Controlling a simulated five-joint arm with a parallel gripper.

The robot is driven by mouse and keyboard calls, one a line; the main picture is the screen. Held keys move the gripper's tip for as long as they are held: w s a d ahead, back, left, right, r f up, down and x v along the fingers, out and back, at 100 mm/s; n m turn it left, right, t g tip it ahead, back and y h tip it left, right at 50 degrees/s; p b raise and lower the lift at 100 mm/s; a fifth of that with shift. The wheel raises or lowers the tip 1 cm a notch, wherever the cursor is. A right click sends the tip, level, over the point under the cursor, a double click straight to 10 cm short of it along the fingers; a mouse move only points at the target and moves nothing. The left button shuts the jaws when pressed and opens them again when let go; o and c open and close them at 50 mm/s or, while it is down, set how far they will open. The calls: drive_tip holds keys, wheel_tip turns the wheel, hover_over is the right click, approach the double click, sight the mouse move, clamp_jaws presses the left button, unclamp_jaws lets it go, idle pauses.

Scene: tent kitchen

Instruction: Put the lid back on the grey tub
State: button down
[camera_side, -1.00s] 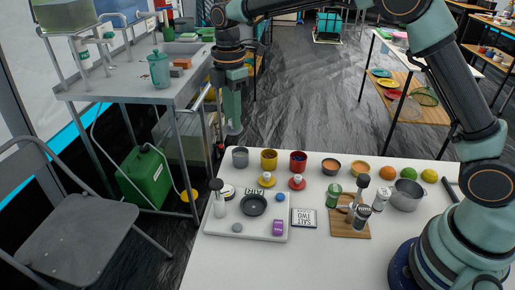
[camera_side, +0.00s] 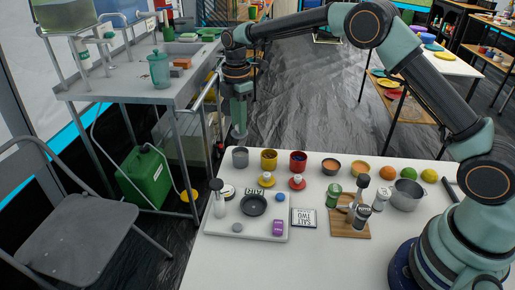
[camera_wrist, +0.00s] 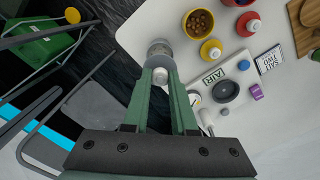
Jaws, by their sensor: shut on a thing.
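The grey tub (camera_side: 240,158) stands upright at the back left corner of the white table. My gripper (camera_side: 239,118) points down above it in the side view. Its fingers (camera_wrist: 160,86) are shut on the pale knob of the grey lid (camera_side: 239,133). The lid is held roughly level, with a small gap between it and the tub's rim in the side view. In the wrist view the grey lid (camera_wrist: 159,50) shows just past the fingertips and hides most or all of the tub.
A yellow tub (camera_side: 269,161) and a red tub (camera_side: 298,162) stand right of the grey tub. Their yellow lid (camera_side: 267,180) and red lid (camera_side: 297,182) lie in front. A white tray (camera_side: 262,235) holds a black dish (camera_side: 254,205) and small items. The table edge is close behind the tubs.

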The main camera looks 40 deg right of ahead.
sight(239, 137)
drive_tip(key=shift+f, duration=2.55)
drive_tip(key=shift+f, duration=0.2)
drive_tip(key=shift+c, duration=0.8)
unclamp_jaws()
drive_tip(key=shift+r, duration=0.1)
drive_tip(key=shift+r, duration=3.45)
